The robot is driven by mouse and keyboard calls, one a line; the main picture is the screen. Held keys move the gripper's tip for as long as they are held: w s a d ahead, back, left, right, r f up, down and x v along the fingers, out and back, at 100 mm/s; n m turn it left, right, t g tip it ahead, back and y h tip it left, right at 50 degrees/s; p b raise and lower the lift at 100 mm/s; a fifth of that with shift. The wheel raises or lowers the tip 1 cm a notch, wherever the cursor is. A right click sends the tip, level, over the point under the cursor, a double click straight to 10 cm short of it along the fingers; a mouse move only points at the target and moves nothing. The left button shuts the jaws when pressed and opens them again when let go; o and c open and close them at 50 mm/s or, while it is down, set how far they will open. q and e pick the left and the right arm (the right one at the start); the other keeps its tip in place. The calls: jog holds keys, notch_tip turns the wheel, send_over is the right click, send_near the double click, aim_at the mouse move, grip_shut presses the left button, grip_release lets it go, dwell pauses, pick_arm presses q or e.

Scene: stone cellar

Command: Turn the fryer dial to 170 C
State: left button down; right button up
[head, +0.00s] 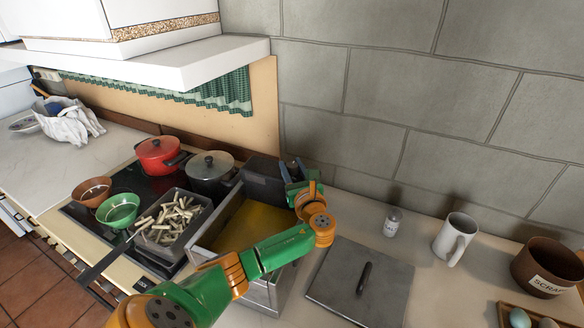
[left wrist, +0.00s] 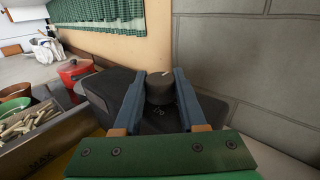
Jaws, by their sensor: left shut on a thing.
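The fryer (head: 205,243) is a grey metal box with yellow oil in it, right of the hob. Its dark control housing (head: 262,168) stands at the back by the wall. The dial (left wrist: 161,88) is a dark round knob with a pale mark on top, on the housing. My left gripper (head: 293,172) reaches over the fryer to the housing. In the left wrist view the two fingers (left wrist: 160,95) are shut on the dial, one on each side. A marking that looks like 170 shows on the housing just in front of the dial. My right gripper is not in view.
A basket of fries (head: 172,222) with a long handle sits left of the fryer. A red pot (head: 158,152) and a grey pot (head: 210,172) stand behind it. A flat metal lid (head: 340,285), shaker (head: 392,222) and white mug (head: 452,240) are to the right.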

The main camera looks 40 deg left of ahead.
pick_arm(q)
jog(key=shift+t, duration=0.3)
jog(key=m+t+h, duration=0.4)
jog(key=shift+a, duration=0.1)
jog(key=shift+f+m+t+h+b, duration=0.15)
jog(key=shift+m+t+h+b, duration=0.3)
jog(key=shift+m+t+h, duration=0.6)
jog(key=shift+f+m+t+h+b, duration=0.1)
jog(key=shift+m+t+h+b, duration=0.25)
jog(key=shift+h, duration=0.5)
jog(key=m+h+b, duration=0.2)
jog(key=h+b, duration=0.1)
jog(key=b, duration=0.1)
jog(key=m+t+h+b, duration=0.1)
jog(key=m+h+b, duration=0.1)
jog(key=h+b, duration=0.2)
jog(key=shift+f+m+t+b, duration=0.2)
jog(key=shift+m+t+b, duration=0.1)
jog(key=shift+m, duration=0.1)
jog(key=shift+r+m+h+b, duration=0.4)
jog(key=shift+h+b, duration=0.5)
jog(key=shift+b, duration=0.05)
jog(key=shift+c, duration=2.4)
grip_release()
